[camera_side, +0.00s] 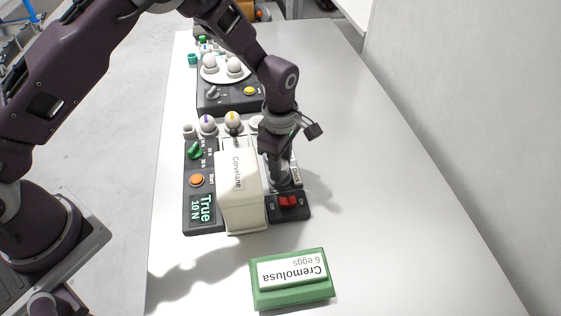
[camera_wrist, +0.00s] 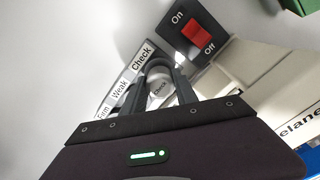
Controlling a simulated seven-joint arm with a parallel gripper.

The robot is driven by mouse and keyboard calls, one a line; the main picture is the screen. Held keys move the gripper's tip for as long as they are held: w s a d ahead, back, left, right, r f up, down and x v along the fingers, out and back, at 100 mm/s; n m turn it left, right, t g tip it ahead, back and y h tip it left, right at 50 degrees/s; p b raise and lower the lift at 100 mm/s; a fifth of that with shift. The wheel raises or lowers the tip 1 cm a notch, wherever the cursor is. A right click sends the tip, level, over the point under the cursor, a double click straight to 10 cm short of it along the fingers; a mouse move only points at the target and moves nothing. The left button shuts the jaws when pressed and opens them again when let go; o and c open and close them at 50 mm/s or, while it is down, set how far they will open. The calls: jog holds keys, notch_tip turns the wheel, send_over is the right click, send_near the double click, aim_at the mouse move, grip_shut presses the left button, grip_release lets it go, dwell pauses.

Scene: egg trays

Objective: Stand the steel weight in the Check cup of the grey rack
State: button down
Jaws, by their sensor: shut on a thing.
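My gripper (camera_side: 281,160) points down at the near right part of the device. The grey rack's label strip (camera_wrist: 120,87) reads Firm, Weak and Check, and the weight is beside the Check end. In the side view the steel weight (camera_side: 283,179) shows low under the fingers, apparently upright. The Check cup is hidden, so I cannot tell whether the weight's foot is in it or just above.
A cream Corvelane carton (camera_side: 240,190) stands close left of my gripper. A red On/Off switch (camera_side: 288,201) is just in front. A dark panel displays "True 10 N" (camera_side: 202,208). Eggs (camera_side: 208,123) stand behind. The table's right side is clear.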

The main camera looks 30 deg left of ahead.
jog(key=shift+f, duration=0.35)
dwell(0.4)
jog(key=c, duration=0.9)
grip_release()
notch_tip(320, 180, up, 7)
jog(key=shift+r, duration=0.1)
notch_tip(320, 180, up, 7)
jog(key=shift+f, duration=0.2)
